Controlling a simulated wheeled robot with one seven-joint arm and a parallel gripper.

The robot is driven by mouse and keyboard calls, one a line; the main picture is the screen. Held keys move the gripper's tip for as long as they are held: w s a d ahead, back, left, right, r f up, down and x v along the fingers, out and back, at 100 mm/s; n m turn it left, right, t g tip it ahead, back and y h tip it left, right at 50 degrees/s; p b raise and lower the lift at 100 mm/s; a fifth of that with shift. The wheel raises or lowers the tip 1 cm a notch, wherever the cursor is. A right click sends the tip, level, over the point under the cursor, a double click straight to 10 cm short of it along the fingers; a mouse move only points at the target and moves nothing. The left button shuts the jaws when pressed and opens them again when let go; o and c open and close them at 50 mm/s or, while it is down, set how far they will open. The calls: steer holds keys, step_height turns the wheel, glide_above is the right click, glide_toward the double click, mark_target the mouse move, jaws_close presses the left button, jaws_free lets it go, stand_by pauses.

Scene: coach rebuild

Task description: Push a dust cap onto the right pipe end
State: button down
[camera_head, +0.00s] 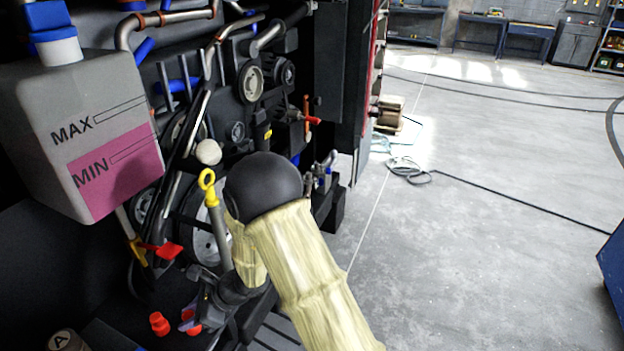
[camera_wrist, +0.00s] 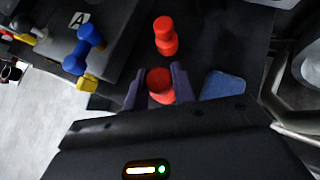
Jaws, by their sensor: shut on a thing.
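My gripper (camera_wrist: 158,74) is shut on a red dust cap (camera_wrist: 160,88), with a dark finger on either side of it. In the head view my gripper (camera_head: 190,318) is low, left of centre, and the held red cap (camera_head: 193,328) partly shows between the fingers. A second red cap (camera_wrist: 165,36) stands on the dark surface just beyond the held one. It also shows in the head view (camera_head: 159,323), left of my gripper. Several metal pipes (camera_head: 165,17) run through the engine bay. I cannot tell which one has the right pipe end.
A white tank (camera_head: 50,105) with MAX and MIN marks stands at the left. A yellow-ringed dipstick (camera_head: 208,182) rises close to my arm. A blue part (camera_wrist: 85,48) lies near the label A (camera_wrist: 79,19). The floor (camera_head: 480,240) at the right is largely clear.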

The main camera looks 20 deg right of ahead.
steer(key=shift+r+p, duration=0.95)
steer(key=shift+r, duration=0.9)
